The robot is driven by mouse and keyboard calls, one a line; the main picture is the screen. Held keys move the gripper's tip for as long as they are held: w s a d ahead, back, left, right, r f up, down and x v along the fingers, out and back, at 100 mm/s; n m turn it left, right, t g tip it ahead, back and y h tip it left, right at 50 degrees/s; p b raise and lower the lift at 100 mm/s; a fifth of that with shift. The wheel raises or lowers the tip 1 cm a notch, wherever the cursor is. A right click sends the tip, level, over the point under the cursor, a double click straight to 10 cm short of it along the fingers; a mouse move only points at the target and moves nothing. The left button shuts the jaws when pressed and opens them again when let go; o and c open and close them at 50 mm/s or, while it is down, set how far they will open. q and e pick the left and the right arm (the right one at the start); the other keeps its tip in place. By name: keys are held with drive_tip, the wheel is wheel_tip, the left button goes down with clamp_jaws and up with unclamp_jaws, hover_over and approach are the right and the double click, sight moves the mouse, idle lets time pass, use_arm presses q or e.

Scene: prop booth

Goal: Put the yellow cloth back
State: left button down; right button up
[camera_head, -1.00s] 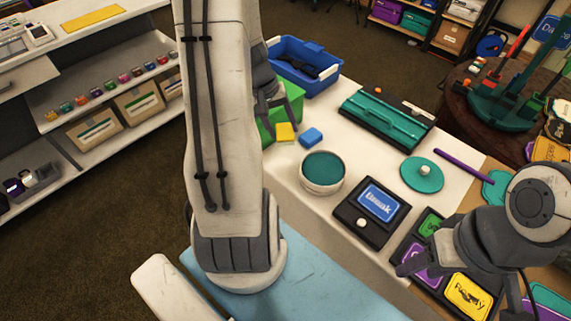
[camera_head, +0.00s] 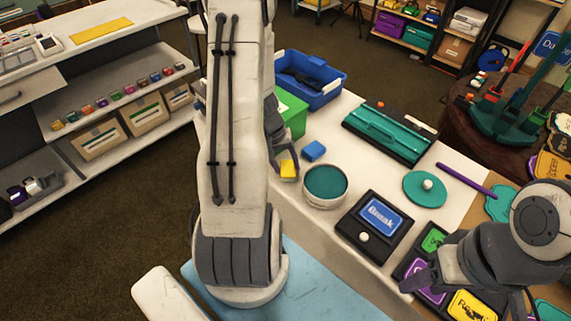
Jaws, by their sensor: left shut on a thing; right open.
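The yellow cloth (camera_head: 288,170) is a small block-like folded piece at the near-left edge of the white table (camera_head: 351,110), just left of the round teal-topped tub. My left gripper (camera_head: 284,163) is shut on it; my own arm hides part of the fingers. Whether the cloth touches the table is hard to tell. A similar blue piece (camera_head: 314,150) lies on the table just behind it. My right gripper (camera_head: 422,276) is open and empty at the lower right, over the purple and green cards.
A green bin (camera_head: 291,114) and blue crate (camera_head: 322,94) stand behind. The teal-topped tub (camera_head: 325,187), black "Break" box (camera_head: 374,222) and teal case (camera_head: 390,135) crowd the table. A yellow flat strip (camera_head: 101,30) lies on the left shelf counter. Open floor lies between.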

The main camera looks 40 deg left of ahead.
use_arm(q)
drive_tip(key=shift+f, duration=0.2)
drive_tip(key=shift+c, duration=0.5)
unclamp_jaws()
drive_tip(key=shift+r, duration=0.1)
